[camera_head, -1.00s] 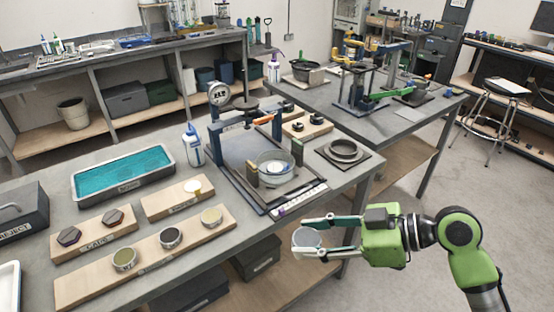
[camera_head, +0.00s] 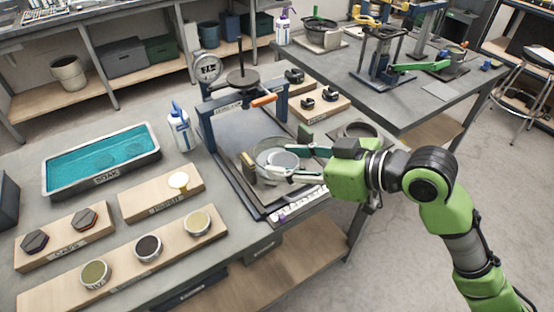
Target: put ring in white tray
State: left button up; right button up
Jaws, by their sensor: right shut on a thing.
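My right gripper (camera_head: 284,161) reaches in from the right, over the press frame (camera_head: 222,165) on the near bench. It is shut on a pale grey, round, ring-like piece (camera_head: 284,160). That piece is at or over a clear round bowl (camera_head: 262,152) on the press base; I cannot tell whether it touches the bowl. A dark ring-shaped part (camera_head: 357,131) sits on a plate behind my gripper, partly hidden. I do not see the white tray in the current view. My left gripper is not in view.
A teal soak tray (camera_head: 100,157) and a white bottle (camera_head: 181,128) stand left of the press. Wooden boards hold caps (camera_head: 62,236) and several round tins (camera_head: 148,247). The press has an upright post and an orange-handled lever (camera_head: 264,100).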

jog(key=shift+w+a, duration=0.3)
jog(key=shift+a, duration=0.25)
jog(key=shift+w+a, duration=0.2)
jog(key=shift+a+r, duration=0.1)
jog(key=shift+w, duration=0.2)
jog(key=w+f, duration=0.3)
jog(key=w, duration=0.1)
jog(key=w+f+p, duration=0.1)
jog(key=w+f, duration=0.1)
jog(key=w, duration=0.2)
jog(key=w+f, duration=0.3)
jog(key=w, duration=0.1)
jog(key=shift+w+d+f+p, duration=0.25)
jog(key=shift+d+f+p, duration=0.1)
jog(key=shift+w+f, duration=0.2)
jog(key=shift+f, duration=0.05)
jog(key=f, duration=0.1)
jog(key=f+p, duration=0.1)
jog(key=f, duration=0.1)
jog(key=shift+w, duration=0.35)
jog(key=shift+f, duration=0.2)
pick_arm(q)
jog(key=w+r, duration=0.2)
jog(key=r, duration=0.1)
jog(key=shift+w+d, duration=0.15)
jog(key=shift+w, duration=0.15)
